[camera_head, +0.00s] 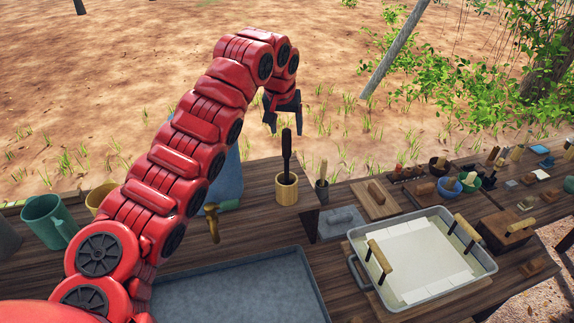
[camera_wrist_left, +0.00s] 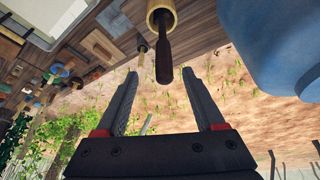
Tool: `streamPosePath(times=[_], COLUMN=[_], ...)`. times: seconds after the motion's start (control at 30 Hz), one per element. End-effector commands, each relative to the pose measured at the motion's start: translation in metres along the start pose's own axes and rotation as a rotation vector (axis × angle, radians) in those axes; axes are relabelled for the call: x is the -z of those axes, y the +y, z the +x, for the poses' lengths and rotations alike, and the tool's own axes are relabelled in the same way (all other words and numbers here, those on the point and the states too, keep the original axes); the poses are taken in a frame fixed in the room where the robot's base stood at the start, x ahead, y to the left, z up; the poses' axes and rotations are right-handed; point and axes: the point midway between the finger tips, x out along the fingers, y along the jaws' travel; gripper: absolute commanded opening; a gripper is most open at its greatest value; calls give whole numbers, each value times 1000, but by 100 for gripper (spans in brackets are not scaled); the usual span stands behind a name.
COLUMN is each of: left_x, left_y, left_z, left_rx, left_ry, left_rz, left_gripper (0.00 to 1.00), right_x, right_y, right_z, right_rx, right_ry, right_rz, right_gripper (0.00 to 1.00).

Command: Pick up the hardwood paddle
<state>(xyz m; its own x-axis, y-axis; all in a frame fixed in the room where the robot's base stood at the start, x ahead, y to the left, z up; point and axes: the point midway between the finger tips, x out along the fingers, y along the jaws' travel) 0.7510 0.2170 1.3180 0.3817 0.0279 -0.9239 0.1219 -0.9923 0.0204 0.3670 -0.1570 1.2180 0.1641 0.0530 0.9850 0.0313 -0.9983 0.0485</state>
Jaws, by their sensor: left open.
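The hardwood paddle (camera_head: 287,150) is a dark brown stick that stands upright in a light wooden cup (camera_head: 287,190) on the table in the head view. My left gripper (camera_head: 283,124) is open and empty, above and behind the paddle's top in that picture. In the left wrist view the paddle (camera_wrist_left: 163,62) points from the wooden cup (camera_wrist_left: 160,10) toward the space between the open fingers of my left gripper (camera_wrist_left: 163,92). I cannot tell whether its tip is between them. The paddle's lower end is hidden in the cup. My right gripper is not in view.
A blue container (camera_head: 229,175) stands left of the cup, partly behind my arm. A small cup with a stick (camera_head: 321,187) is close on the right. A grey tray (camera_head: 240,290) lies in front. A white-filled pan (camera_head: 425,260) and several small tools are at right.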

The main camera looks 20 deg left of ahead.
Motion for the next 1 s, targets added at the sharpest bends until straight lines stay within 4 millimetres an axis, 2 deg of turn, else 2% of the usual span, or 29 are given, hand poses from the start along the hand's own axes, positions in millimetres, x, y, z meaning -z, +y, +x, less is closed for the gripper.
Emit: streamPosePath(times=[0.03, 0.1, 0.3, 0.53, 0.67, 1.0], left_x=[0, 0, 1, 0, 2, 1], left_y=[-2, -2, 0, -1, -2, -4], left_z=[5, 17, 45, 57, 63, 100], left_rx=[3, 3, 1, 0, 0, -3], left_ry=[-6, -9, -3, -1, -1, 0], left_rz=[-3, -2, 0, -1, -1, 0], left_gripper=[71, 71, 71, 71, 71, 71], right_x=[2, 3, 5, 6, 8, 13], right_y=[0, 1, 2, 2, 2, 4], right_z=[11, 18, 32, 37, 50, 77], right_rx=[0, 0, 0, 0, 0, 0], right_ry=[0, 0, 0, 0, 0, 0], right_rz=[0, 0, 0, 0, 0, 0], right_gripper=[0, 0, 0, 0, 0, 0])
